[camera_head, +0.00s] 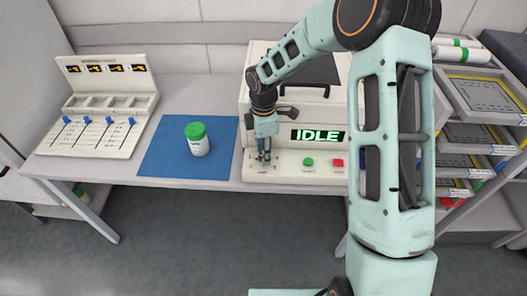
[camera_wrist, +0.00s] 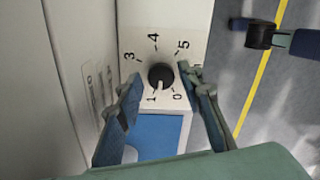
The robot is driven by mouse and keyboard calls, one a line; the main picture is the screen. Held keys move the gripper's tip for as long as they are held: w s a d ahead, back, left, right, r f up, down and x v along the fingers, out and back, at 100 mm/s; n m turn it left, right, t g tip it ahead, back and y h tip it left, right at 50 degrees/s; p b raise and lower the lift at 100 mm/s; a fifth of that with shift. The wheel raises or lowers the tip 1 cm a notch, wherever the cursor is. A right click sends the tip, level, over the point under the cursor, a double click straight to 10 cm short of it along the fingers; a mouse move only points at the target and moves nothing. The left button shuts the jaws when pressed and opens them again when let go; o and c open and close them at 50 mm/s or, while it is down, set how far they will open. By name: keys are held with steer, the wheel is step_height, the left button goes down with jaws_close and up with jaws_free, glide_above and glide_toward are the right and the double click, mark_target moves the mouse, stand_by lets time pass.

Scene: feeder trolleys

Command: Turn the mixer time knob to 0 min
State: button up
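The mixer (camera_head: 285,175) is a white machine on the bench with a green IDLE display (camera_head: 318,136). Its time knob (camera_wrist: 160,76) is black and round, with printed numbers around it, in the wrist view. A small white mark on the knob's lower edge points down, toward the area between 1 and 0; I cannot tell the exact setting. My gripper (camera_wrist: 160,80) is open, with one finger on each side of the knob; contact is not clear. In the head view my gripper (camera_head: 264,153) points down at the panel's left end and hides most of the knob.
A green button (camera_head: 308,162) and a red button (camera_head: 338,163) sit right of the gripper. A white jar with green lid (camera_head: 198,140) stands on a blue mat (camera_head: 160,155) to the left. A slider panel (camera_head: 98,120) is farther left; trays (camera_head: 485,97) are at right.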

steer(key=shift+o, duration=0.4)
step_height(320, 180, up, 12)
stand_by(0.3)
